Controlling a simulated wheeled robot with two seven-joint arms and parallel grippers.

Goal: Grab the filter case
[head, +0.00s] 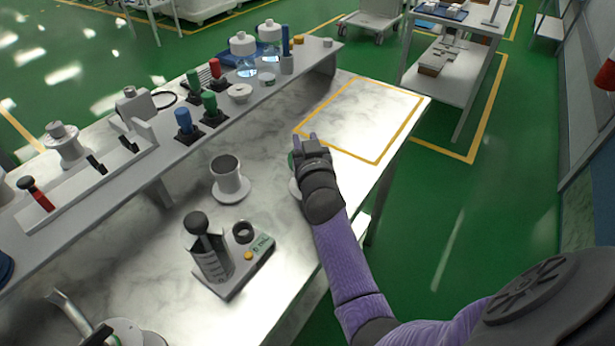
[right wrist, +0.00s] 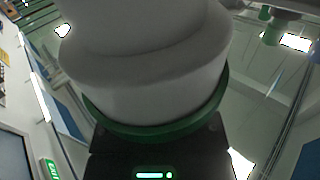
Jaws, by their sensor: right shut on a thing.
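My right gripper (head: 305,140) reaches over the worktop near the yellow-outlined area and is shut on what looks like the filter case. In the right wrist view the case (right wrist: 150,85) is a large pale grey, round, stepped body with a green rim, close in front of the camera. In the head view my gripper hides most of it; only a green sliver (head: 291,161) shows at the left of the fingers. A pale round edge (head: 294,188) shows lower down beside my wrist; I cannot tell whether it belongs to the case. My left gripper is not in view.
A grey cup on a round base (head: 229,180) stands left of my gripper. A device with a black-knobbed lever (head: 210,255) is nearer. A raised shelf (head: 165,155) with bottles and coloured-top items runs along the left. The yellow-outlined area (head: 362,115) is empty.

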